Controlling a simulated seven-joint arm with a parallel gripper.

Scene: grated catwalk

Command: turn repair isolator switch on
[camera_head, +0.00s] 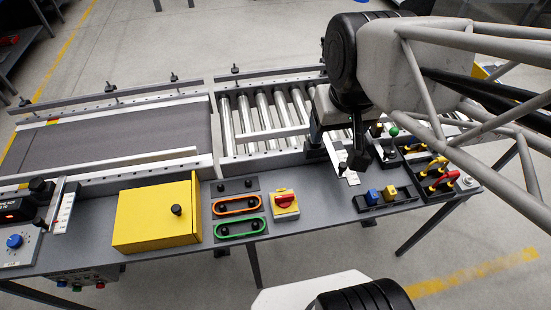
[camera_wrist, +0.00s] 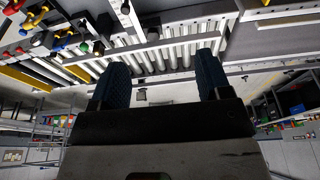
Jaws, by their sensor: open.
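A small yellow box with a red rotary knob (camera_head: 285,201) sits on the grey panel, right of the orange and green outlined slots; it looks like the isolator switch. Its on or off markings are too small to read. My gripper (camera_head: 362,161) hangs above the panel's back edge, up and to the right of this switch and apart from it. In the wrist view my gripper (camera_wrist: 162,78) shows two dark blue fingers spread apart with nothing between them. I cannot make out the red knob in the wrist view.
A yellow cover with a black knob (camera_head: 155,213) stands left of the switch. A blue and yellow toggle tray (camera_head: 384,198) and red-yellow levers (camera_head: 440,180) lie to the right. Metal rollers (camera_head: 262,119) and a dark belt (camera_head: 110,133) run behind. Bare panel separates switch and tray.

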